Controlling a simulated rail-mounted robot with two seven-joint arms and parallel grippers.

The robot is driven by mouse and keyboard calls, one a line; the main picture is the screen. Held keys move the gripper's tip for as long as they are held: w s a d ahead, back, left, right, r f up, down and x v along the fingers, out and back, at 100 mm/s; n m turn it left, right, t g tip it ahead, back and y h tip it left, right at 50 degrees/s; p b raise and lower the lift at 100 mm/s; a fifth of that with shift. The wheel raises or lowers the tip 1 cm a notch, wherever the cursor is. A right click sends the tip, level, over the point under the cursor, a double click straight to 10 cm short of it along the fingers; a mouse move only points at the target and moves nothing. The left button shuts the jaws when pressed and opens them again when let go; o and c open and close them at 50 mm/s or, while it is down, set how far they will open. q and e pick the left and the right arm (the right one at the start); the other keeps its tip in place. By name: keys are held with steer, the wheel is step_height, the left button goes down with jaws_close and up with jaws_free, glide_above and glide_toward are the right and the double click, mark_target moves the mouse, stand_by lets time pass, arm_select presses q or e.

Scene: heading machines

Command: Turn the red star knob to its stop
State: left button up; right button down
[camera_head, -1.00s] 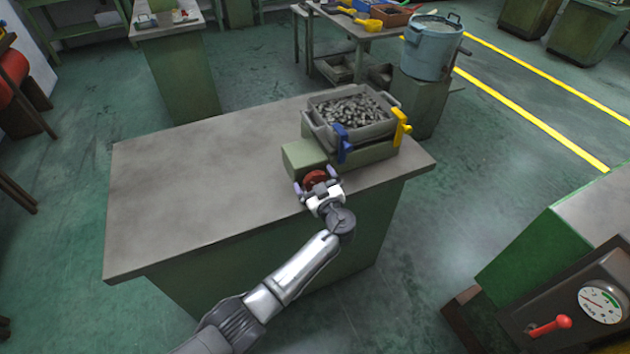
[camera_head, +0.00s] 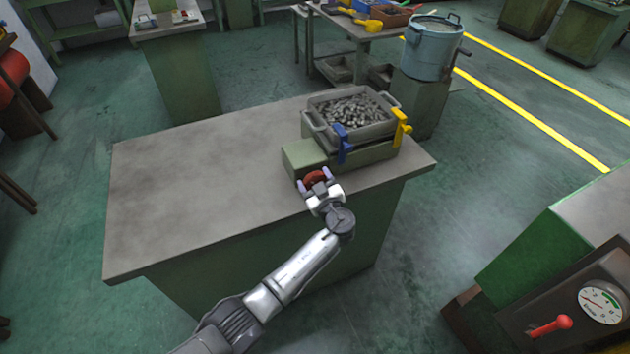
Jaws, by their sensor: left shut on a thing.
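The red star knob (camera_head: 315,178) sits on the front of a green machine block (camera_head: 305,156) near the front edge of the bench. My left gripper (camera_head: 315,182) is shut on the knob, with a fingertip on each side of it. The gripper and wrist hide the lower part of the knob. My right gripper is not in the view.
A grey bin (camera_head: 352,112) full of small metal parts stands behind the knob, with a blue clamp (camera_head: 342,143) and a yellow clamp (camera_head: 402,127) at its front. The grey benchtop (camera_head: 205,185) is clear to the left. A red lever (camera_head: 550,326) and a dial (camera_head: 602,302) are at the lower right.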

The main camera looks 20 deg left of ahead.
arm_select(q)
steer(key=shift+f+m+b, duration=0.1)
steer(key=shift+m+b, duration=0.95)
steer(key=shift+m, duration=0.25)
steer(key=m+b, duration=0.1)
steer(key=m, duration=0.2)
steer(key=shift+w+m, duration=0.1)
steer(key=shift+m, duration=0.3)
steer(key=o, duration=0.9)
steer(key=shift+d, duration=0.15)
